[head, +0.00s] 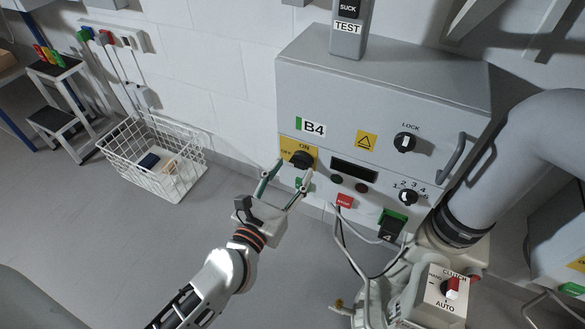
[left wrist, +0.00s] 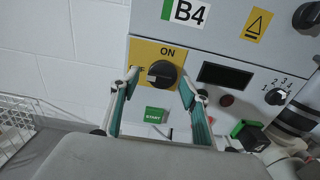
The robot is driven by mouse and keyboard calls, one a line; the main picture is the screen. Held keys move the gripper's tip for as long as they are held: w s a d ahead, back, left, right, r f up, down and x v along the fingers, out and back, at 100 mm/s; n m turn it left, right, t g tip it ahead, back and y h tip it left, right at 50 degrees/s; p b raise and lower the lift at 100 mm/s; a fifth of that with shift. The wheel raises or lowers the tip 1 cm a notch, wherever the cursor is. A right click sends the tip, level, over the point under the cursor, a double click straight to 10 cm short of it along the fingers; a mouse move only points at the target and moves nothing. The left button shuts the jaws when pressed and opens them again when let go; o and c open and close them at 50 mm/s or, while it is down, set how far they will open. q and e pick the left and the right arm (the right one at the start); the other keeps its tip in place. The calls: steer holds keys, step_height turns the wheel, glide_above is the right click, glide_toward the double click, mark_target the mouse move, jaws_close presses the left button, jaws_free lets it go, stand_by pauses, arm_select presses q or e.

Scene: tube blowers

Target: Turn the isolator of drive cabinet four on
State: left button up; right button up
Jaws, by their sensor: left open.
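The cabinet marked B4 (head: 375,105) stands against the wall. Its isolator is a black rotary knob (head: 301,159) on a yellow plate, with ON above and OFF at the left. In the left wrist view, the knob (left wrist: 161,73) has its grip bar lying roughly level, towards OFF. The OFF label is partly hidden by a finger. My left gripper (head: 293,171) is open, its green-padded fingers reaching up just in front of the plate. In the left wrist view its fingertips (left wrist: 159,80) lie either side of the knob; contact cannot be told. My right gripper is not in view.
Beside the isolator are a green START button (left wrist: 155,115), a red STOP button (head: 345,201), a dark display (head: 354,170), a numbered selector (head: 408,197) and a LOCK knob (head: 405,143). A large grey pipe (head: 520,150) crowds the right. A white wire basket (head: 150,155) stands left.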

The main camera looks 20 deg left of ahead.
arm_select(q)
steer(key=shift+w+f, duration=0.1)
steer(key=shift+w, duration=0.7)
steer(key=c, duration=1.1)
